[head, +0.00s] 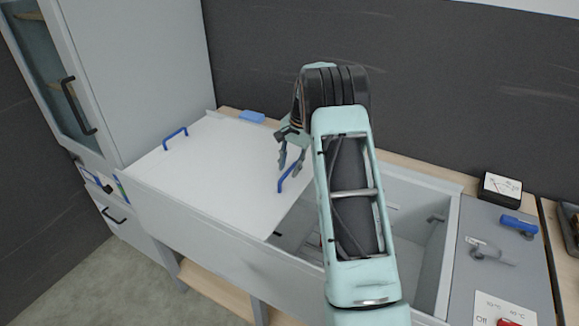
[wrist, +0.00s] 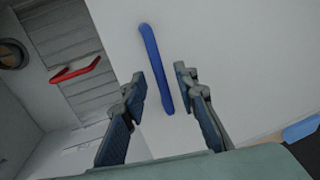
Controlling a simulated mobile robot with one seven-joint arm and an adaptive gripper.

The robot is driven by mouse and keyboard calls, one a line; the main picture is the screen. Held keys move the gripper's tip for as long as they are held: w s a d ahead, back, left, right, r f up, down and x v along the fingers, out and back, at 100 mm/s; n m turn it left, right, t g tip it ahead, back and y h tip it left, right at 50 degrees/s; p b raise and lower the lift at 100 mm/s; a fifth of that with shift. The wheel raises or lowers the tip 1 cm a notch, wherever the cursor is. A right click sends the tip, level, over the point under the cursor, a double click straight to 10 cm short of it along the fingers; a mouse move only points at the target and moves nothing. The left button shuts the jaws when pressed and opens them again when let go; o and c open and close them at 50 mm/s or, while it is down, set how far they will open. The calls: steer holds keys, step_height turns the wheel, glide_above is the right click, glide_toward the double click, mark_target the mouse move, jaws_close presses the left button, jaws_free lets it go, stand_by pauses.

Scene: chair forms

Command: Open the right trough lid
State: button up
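A flat white lid (head: 215,165) covers the left part of the grey trough (head: 440,262). A blue handle (head: 282,186) stands near the lid's right edge, and another blue handle (head: 175,137) is near its left end. I cannot tell whether this is one panel or two. My gripper (head: 290,168) is open just above the right-hand blue handle. In the wrist view, that handle (wrist: 148,45) lies between the spread fingers of my gripper (wrist: 160,78); I see no clear contact. My arm hides part of the trough's open right section.
A red handle (wrist: 75,70) shows inside the trough in the wrist view. A tall grey cabinet (head: 140,75) stands left. A grey panel (head: 510,275) with a blue-handled tap (head: 518,226) and a gauge (head: 500,187) is at right. A blue object (head: 252,116) lies behind the lid.

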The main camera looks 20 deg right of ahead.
step_height(320, 180, up, 12)
steer(key=s+d, duration=0.1)
steer(key=shift+s+d, duration=0.25)
steer(key=shift+s, duration=0.15)
steer(key=shift+f, duration=0.1)
